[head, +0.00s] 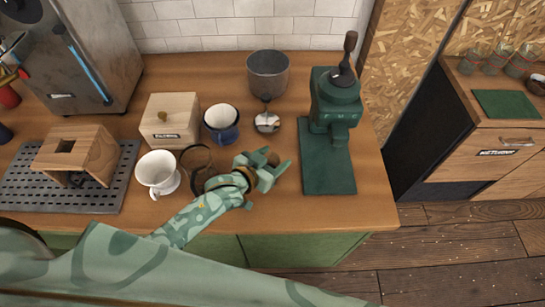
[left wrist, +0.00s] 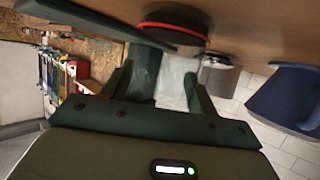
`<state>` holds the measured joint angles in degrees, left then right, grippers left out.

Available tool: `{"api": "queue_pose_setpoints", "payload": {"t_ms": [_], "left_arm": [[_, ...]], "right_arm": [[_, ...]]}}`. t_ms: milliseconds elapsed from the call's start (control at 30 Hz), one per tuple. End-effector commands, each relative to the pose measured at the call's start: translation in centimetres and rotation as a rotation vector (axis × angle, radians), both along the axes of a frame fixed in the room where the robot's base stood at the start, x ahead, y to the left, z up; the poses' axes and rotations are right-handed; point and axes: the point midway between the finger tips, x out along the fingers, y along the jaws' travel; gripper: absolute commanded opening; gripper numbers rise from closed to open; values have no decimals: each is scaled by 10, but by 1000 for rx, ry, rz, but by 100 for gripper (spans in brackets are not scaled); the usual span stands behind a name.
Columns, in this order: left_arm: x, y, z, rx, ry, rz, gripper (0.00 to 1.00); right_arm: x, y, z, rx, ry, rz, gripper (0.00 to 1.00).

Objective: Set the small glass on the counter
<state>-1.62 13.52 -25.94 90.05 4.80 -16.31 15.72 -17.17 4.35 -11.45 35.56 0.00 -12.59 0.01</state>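My left gripper (head: 262,168) reaches in from the left over the front part of the wooden counter (head: 230,213), left of the green grinder. In the left wrist view my left gripper (left wrist: 163,88) has its fingers apart, with a pale, see-through thing between them that looks like the small glass (left wrist: 173,82). Its edges are faint, and in the head view I cannot make it out. It appears held above the counter, which shows along the top of the left wrist view (left wrist: 255,25). My right gripper is not in view.
The green grinder (head: 328,160) stands to the right. Behind are a grey metal cup (head: 267,75) and a small shiny metal cup (head: 267,123). A blue cup (head: 221,130), white cup (head: 157,172) and dark ring (head: 196,158) are to the left. Bare counter lies in front.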

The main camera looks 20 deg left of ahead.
Motion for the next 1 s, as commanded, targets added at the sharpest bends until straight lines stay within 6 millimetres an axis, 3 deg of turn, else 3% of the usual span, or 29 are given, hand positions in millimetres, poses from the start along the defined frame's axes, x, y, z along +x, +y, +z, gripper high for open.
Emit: {"api": "queue_pose_setpoints", "payload": {"t_ms": [400, 800, 1000], "left_arm": [[-3, 1, 4, 0, 1, 0, 76], [-75, 31, 37, 1, 2, 0, 76], [-98, 41, 47, 0, 1, 0, 76]], "right_arm": [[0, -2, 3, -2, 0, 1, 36], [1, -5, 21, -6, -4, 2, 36], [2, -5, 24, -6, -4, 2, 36]]}}
